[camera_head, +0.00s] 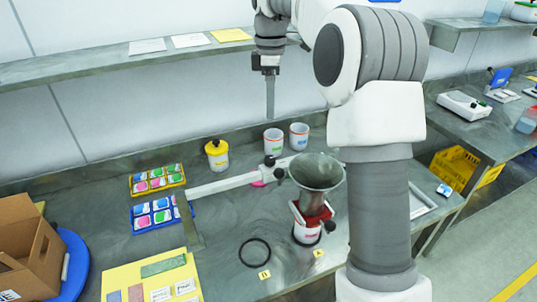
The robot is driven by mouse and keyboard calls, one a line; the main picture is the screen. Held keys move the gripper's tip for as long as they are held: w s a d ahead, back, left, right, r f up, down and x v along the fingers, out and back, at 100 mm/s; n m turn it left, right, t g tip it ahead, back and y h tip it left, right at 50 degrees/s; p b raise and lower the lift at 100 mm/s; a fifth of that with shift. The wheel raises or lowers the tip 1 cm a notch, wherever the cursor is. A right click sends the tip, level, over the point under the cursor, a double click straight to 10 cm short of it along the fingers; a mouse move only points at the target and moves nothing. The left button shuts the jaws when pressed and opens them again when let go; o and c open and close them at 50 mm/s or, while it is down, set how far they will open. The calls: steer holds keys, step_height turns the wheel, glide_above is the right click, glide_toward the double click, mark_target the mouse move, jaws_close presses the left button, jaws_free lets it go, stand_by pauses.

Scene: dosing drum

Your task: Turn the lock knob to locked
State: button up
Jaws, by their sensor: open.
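A white horizontal arm (228,184) runs over the bench from a grey upright plate to the grey funnel (318,170). Small black knobs sit at its right end: an upper knob (269,160) and a lower knob (279,173). Another black knob (330,226) is on the right side of the red and white unit (307,222) below the funnel. I cannot tell which is the lock knob or how it is turned. My gripper (270,105) points down, empty, high above the bench and apart from the knobs. It is open, though seen edge-on.
A yellow-lidded jar (216,154) and two white cups (274,139) stand at the back. Two trays of coloured packets (157,180) lie left. A black ring (255,252) lies in front. A cardboard box (30,250) is far left. A shelf (110,65) runs behind my gripper.

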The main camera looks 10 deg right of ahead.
mark_target(270, 158)
step_height(270, 158, down, 16)
steer(key=shift+f+b, duration=0.2)
steer(key=shift+b, duration=0.2)
steer(key=shift+c, duration=0.4)
jaws_close()
